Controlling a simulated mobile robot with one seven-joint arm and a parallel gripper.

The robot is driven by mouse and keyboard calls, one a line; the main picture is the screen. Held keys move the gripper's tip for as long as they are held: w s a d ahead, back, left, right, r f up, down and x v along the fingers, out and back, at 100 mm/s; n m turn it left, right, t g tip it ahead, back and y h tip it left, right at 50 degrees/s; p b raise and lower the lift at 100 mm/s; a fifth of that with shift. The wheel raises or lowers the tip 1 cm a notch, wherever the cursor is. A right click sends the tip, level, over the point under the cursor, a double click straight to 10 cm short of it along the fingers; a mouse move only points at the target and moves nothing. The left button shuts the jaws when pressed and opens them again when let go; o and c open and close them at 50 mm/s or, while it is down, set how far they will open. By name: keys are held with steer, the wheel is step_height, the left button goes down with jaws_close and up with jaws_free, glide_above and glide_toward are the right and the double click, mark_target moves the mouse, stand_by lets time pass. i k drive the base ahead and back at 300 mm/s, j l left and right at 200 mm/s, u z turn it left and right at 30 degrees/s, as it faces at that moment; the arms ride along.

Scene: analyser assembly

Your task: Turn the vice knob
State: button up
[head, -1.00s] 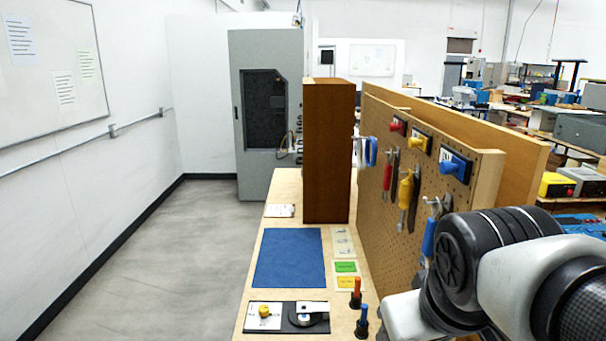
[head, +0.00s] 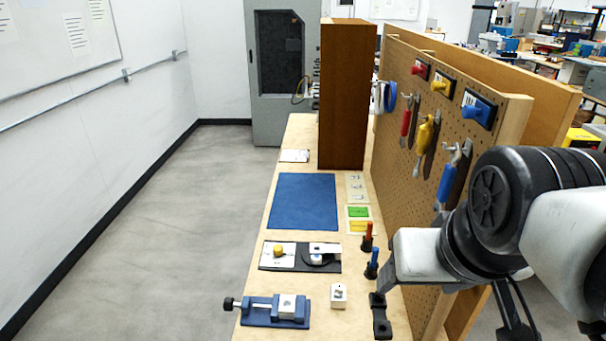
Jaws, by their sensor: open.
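A small blue vice (head: 262,318) sits at the near left edge of the wooden bench, in the lower part of the head view. Its black knob (head: 229,304) is at the left end of a metal screw rod and sticks out past the bench's left edge. A light grey block (head: 287,304) sits at the vice jaws; I cannot tell how tightly it is held.
A white block (head: 338,295) stands right of the vice. Behind are a black plate with a yellow knob (head: 278,251), orange and blue-handled tools, and a blue mat (head: 306,201). A pegboard (head: 412,190) with hanging tools borders the right. The floor (head: 160,240) left of the bench is clear.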

mark_target(229, 303)
steer(key=j, duration=0.85)
steer(key=i+j, duration=0.1)
steer(key=j, duration=0.75)
steer(key=i+j, duration=0.15)
steer(key=j, duration=0.2)
steer(key=k, duration=0.2)
steer(key=u, duration=0.3)
steer(key=i+l+u, duration=0.25)
steer(key=j, duration=0.1)
